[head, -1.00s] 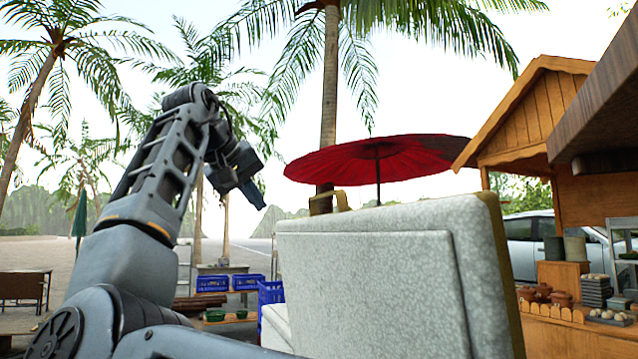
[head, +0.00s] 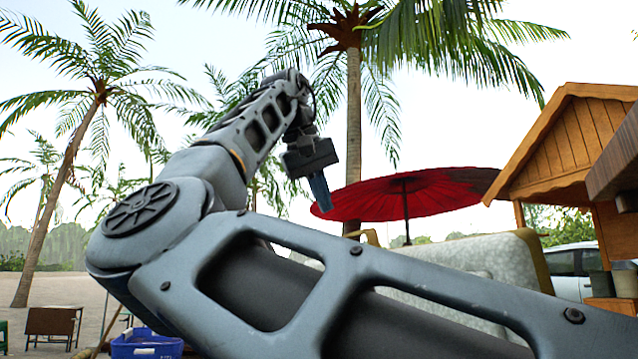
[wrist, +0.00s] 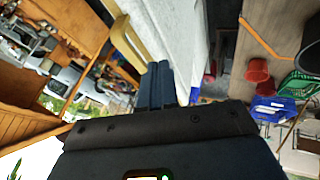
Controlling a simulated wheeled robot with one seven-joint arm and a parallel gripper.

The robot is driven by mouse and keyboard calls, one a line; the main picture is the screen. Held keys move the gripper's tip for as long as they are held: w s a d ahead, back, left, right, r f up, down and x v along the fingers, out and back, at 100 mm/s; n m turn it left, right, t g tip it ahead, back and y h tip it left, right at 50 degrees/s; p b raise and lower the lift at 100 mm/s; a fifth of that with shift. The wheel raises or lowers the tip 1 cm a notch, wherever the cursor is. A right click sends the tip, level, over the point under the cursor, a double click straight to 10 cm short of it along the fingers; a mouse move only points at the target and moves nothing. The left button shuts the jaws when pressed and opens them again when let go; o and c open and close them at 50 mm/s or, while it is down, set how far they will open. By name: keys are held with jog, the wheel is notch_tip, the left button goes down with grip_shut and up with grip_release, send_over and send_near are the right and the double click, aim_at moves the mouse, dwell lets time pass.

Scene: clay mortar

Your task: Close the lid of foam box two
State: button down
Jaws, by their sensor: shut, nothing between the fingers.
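The foam box lid (head: 485,258) stands raised, a pale speckled slab with a tan rim, partly hidden behind my arm link in the head view. A tan handle (head: 370,237) shows at its top edge. My gripper (head: 321,200) is shut and empty, pointing down, above and left of the lid in the picture. In the wrist view the shut fingers (wrist: 160,70) point toward the white lid edge (wrist: 175,25), with the yellowish handle (wrist: 124,42) just to the left. I cannot tell whether they touch. The box body and any number on it are hidden.
A red umbrella (head: 410,193) stands behind the lid. A wooden stall (head: 570,140) is at the right. A blue crate (head: 146,345) is at lower left, and it or a similar blue crate (wrist: 272,110) shows in the wrist view. Open air surrounds the raised arm.

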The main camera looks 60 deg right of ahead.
jog(key=s+d+f, duration=0.2)
jog(key=d+f, duration=0.1)
jog(key=d, duration=0.3)
jog(key=shift+s+f+p, duration=0.2)
jog(key=shift+f+p, duration=0.1)
jog(key=shift+p, duration=0.05)
